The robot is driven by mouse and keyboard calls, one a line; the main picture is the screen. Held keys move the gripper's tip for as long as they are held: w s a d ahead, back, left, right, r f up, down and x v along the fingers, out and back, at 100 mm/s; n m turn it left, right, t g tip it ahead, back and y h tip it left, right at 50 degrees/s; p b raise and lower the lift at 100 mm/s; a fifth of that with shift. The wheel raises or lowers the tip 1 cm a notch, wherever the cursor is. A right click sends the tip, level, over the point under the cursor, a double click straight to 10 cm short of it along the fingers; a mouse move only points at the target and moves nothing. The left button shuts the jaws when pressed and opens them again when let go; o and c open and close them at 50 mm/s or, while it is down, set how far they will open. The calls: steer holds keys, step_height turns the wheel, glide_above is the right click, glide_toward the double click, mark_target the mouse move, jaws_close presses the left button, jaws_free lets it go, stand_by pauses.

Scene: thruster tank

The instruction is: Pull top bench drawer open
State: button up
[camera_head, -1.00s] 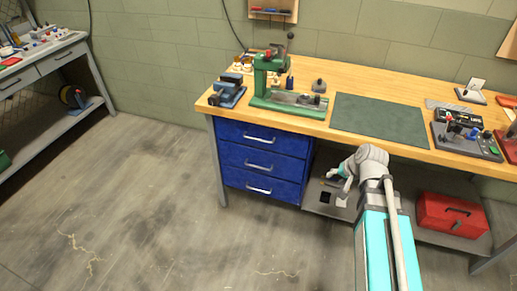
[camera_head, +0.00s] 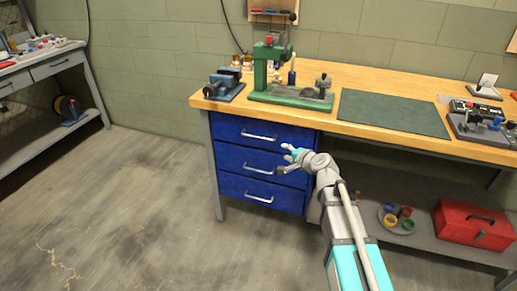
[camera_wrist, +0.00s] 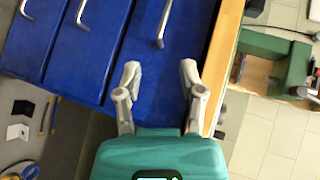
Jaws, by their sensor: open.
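The blue top drawer (camera_head: 229,127) sits just under the wooden bench top and is shut. Its silver bar handle (camera_head: 259,136) is bare. In the wrist view the top drawer (camera_wrist: 190,28) lies beside the bench edge, and its handle (camera_wrist: 162,24) is beyond the fingertips, roughly in line with the gap between them. My gripper (camera_head: 284,158) is in front of the right part of the drawer stack, lower than the top handle. In the wrist view my gripper (camera_wrist: 160,68) is open and empty, with both fingers apart from the handle.
The middle drawer (camera_head: 228,157) and bottom drawer (camera_head: 230,186) are shut below. A green press (camera_head: 290,95) and a blue vise (camera_head: 224,86) stand on the bench top (camera_head: 330,74). A red toolbox (camera_head: 472,225) is on the lower shelf. Floor left of the bench is clear.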

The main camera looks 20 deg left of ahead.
mark_target(258, 137)
steer(key=w+a+f+m+t+b, duration=0.2)
steer(key=a+f+m+b, duration=0.1)
steer(key=a+m+b, duration=0.1)
steer(key=shift+w+a+y+b, duration=0.2)
steer(key=shift+a+y+b, duration=0.2)
steer(key=shift+a+b, duration=0.2)
steer(key=shift+w, duration=0.1)
steer(key=b+x, duration=0.2)
steer(key=x, duration=1.1)
steer(key=shift+w+a, duration=0.2)
steer(key=shift+w, duration=0.05)
jaws_close()
